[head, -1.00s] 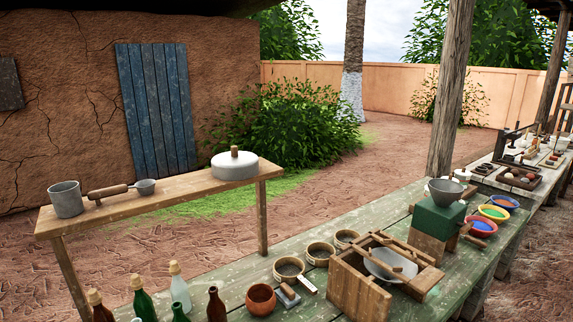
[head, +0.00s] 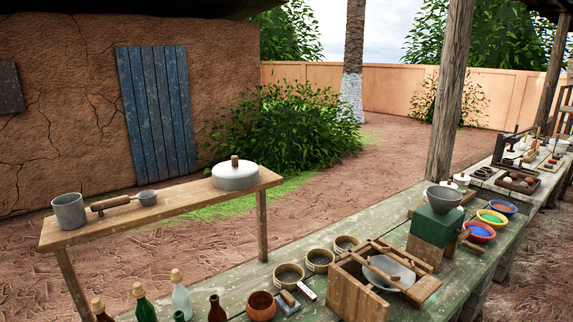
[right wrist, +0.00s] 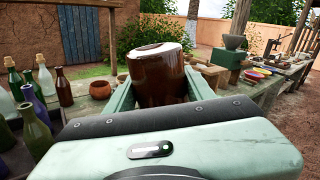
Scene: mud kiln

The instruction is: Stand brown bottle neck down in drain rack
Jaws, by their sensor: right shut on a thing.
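My right gripper (right wrist: 160,90) is shut on a glossy brown bottle (right wrist: 160,85) in the right wrist view. One round end of the bottle, with a pale ring, faces up toward the camera. Its other end is hidden behind the gripper body, so I cannot tell where the neck points. Neither gripper shows in the head view. Another dark brown bottle (head: 217,308) stands upright at the front of the green table, and it also shows in the right wrist view (right wrist: 65,88). I cannot make out a drain rack for certain in either view.

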